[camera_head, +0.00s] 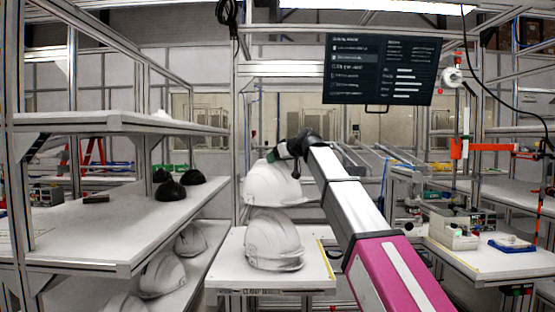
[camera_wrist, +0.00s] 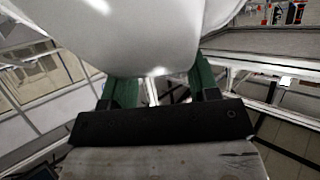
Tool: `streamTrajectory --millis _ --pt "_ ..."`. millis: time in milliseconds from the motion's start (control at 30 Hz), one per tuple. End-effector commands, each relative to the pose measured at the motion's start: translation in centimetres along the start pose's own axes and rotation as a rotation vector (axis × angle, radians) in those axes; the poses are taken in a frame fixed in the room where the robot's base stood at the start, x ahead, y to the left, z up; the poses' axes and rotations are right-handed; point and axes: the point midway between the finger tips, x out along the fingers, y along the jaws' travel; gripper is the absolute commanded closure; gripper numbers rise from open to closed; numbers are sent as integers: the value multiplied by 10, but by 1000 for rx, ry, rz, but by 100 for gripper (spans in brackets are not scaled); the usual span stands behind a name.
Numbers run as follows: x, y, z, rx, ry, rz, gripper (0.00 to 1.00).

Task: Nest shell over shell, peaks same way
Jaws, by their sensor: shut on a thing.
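My gripper (camera_head: 288,152) is shut on a white helmet shell (camera_head: 270,186) and holds it in the air. It also shows in the wrist view (camera_wrist: 153,92), where the green fingers reach up to the rim of the held shell (camera_wrist: 130,35). Directly below the held shell, a second white shell (camera_head: 273,243) sits on the small table (camera_head: 230,270). From the head view the held shell is over the lower one, close above it; I cannot tell whether they touch. The lower shell's peak appears toward the right. The fingertips are partly hidden by the held shell.
A shelf (camera_head: 80,235) at the left carries two dark caps (camera_head: 171,190). More white shells (camera_head: 163,273) lie on the lower shelf beneath it. A bench at the right holds a boxy instrument (camera_head: 453,230) and a blue tray (camera_head: 511,246). A screen (camera_head: 382,70) hangs above.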

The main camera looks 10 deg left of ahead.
Motion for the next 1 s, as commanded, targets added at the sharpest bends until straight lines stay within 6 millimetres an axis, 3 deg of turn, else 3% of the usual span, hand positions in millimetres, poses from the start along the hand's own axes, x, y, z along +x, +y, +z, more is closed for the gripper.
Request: streamTrajectory --millis 267,1000 --pt "1 0 4 -1 4 -1 97" --pt "25 0 60 -1 4 -1 97"
